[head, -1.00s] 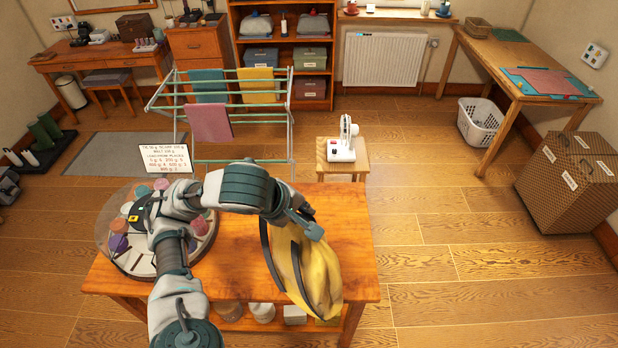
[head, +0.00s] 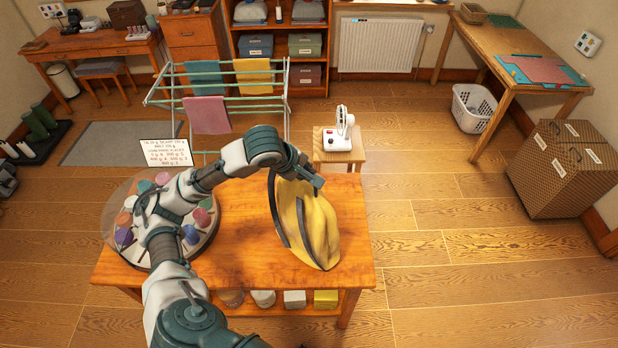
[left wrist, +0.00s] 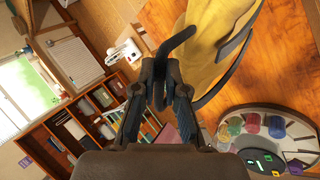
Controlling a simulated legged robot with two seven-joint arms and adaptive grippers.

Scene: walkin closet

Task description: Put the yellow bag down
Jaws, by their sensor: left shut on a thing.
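The yellow bag (head: 318,232), with dark straps, is at the right part of the wooden table (head: 245,262) in the head view. My left gripper (head: 312,184) is at the bag's upper end. In the left wrist view my left gripper (left wrist: 160,100) is shut on a dark strap, and the yellow bag (left wrist: 200,40) hangs from or lies beyond it. I cannot tell whether the bag's underside rests on the tabletop. My right gripper is in neither view.
A round tray with coloured items (head: 195,228) stands on the table's left, beside a small sign (head: 166,152). A stool with a white device (head: 337,138) stands behind the table. A drying rack (head: 225,95) is further back.

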